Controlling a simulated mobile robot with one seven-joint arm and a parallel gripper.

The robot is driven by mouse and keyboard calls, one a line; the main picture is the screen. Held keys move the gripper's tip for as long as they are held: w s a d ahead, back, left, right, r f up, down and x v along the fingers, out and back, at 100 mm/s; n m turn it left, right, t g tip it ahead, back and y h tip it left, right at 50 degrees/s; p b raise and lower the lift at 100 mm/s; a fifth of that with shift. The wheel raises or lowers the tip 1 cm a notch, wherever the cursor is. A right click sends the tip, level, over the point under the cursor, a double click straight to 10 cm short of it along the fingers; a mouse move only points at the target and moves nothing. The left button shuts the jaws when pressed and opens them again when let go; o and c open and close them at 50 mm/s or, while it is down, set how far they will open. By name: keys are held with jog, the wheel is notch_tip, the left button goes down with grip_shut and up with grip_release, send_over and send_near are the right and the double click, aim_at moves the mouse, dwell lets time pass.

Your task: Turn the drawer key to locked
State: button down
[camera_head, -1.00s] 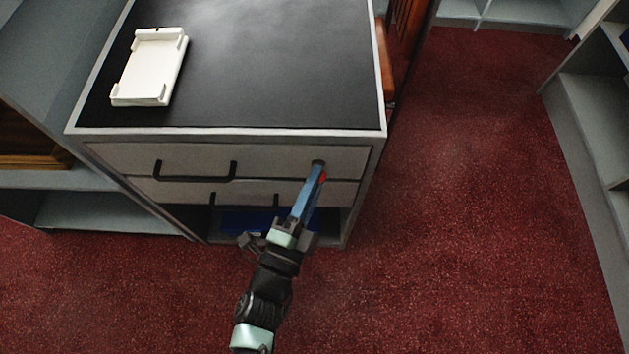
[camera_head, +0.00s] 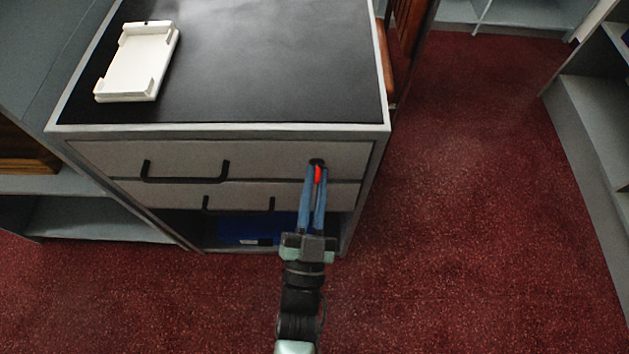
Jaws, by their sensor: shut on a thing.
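The drawer key (camera_head: 318,174) shows as a small red piece at the right end of the top drawer (camera_head: 270,157). A dark round lock (camera_head: 316,162) sits just above it on the drawer front. My gripper (camera_head: 316,176) reaches up from below, its two blue fingers on either side of the key and shut on it. The fingers partly cover the key, so its exact turn angle is hard to tell. The top drawer is closed, with a black bar handle (camera_head: 185,179) left of the lock.
The cabinet has a black top (camera_head: 270,60) with a white tray (camera_head: 138,62) on it. A lower drawer handle (camera_head: 238,209) and a blue object (camera_head: 245,230) lie below. Red carpet (camera_head: 470,200) is clear to the right, with grey shelves (camera_head: 590,140) beyond.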

jog(key=shift+n+y, duration=1.4)
jog(key=shift+n, duration=1.4)
jog(key=c, duration=0.9)
grip_release()
jog(key=v, duration=1.3)
jog(key=shift+w+d+f, duration=0.1)
jog(key=shift+f, duration=0.2)
